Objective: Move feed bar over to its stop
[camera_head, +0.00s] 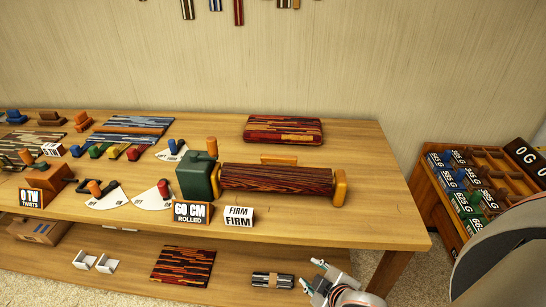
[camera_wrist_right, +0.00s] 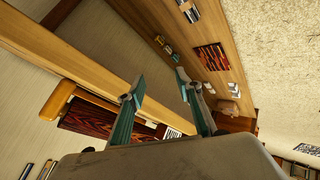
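A dark red striped roll (camera_head: 277,178) lies on the tabletop between a green housing (camera_head: 196,178) with an orange knob and an orange end piece (camera_head: 340,188). A low orange bar (camera_head: 279,160) shows behind the roll. I cannot tell for certain which part is the feed bar. The roll (camera_wrist_right: 88,121) and orange end piece (camera_wrist_right: 57,101) also show at the left in the right wrist view. My right gripper (camera_head: 311,275) is open and empty, low in front of the table's right part, below the tabletop and apart from the roll. My left gripper is not in view.
Signs reading "60 CM ROLLED" (camera_head: 192,212) and "FIRM" (camera_head: 238,216) stand before the roll. A folded striped mat (camera_head: 284,130) lies behind it. The lower shelf holds a striped mat (camera_head: 184,266) and a banded bundle (camera_head: 272,280). A wooden rack (camera_head: 437,197) stands right.

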